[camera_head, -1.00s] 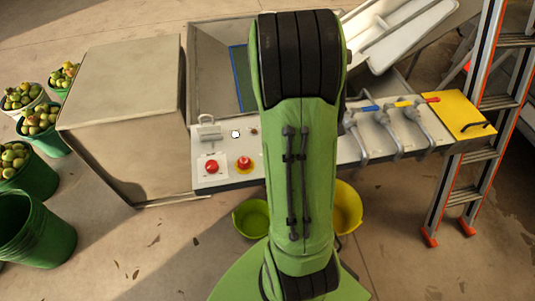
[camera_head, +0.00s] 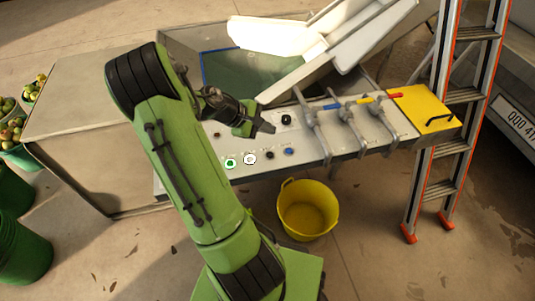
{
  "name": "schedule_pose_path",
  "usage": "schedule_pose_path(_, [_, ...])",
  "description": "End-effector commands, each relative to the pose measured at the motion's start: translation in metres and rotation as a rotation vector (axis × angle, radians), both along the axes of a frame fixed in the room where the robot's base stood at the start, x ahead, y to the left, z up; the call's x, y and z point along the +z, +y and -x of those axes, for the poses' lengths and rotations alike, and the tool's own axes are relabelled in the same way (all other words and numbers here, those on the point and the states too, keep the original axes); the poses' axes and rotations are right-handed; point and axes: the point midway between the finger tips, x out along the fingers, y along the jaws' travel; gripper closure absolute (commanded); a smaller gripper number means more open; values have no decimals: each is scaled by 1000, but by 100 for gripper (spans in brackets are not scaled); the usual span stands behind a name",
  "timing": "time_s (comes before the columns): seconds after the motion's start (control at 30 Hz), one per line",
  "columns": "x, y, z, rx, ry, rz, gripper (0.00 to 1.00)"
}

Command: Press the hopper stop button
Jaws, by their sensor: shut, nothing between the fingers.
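The control panel (camera_head: 308,153) runs along the front of the trailer. It shows a green button (camera_head: 230,163), a white button (camera_head: 250,159), a black button (camera_head: 269,155), a blue button (camera_head: 288,151) and a black knob (camera_head: 287,119). Labels are too small to read, so I cannot tell which control is the hopper stop. No red button shows; my arm covers the panel's left part. My gripper (camera_head: 268,127) is shut and empty, over the panel, left of the black knob and apart from the buttons as far as I can tell.
Valve levers with blue, orange and red handles (camera_head: 364,100) stand right of the buttons, beside a yellow lid (camera_head: 425,108). A yellow bucket (camera_head: 307,210) stands below the panel. A white chute (camera_head: 330,40) rises behind.

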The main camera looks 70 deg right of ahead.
Motion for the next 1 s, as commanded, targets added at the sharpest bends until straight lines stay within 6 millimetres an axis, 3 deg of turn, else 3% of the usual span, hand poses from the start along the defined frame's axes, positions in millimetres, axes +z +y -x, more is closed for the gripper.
schedule_pose_path(0.63, [-81,0,0,0,1,-1,100])
schedule_pose_path(1.0, [-87,0,0,1,-1,0,100])
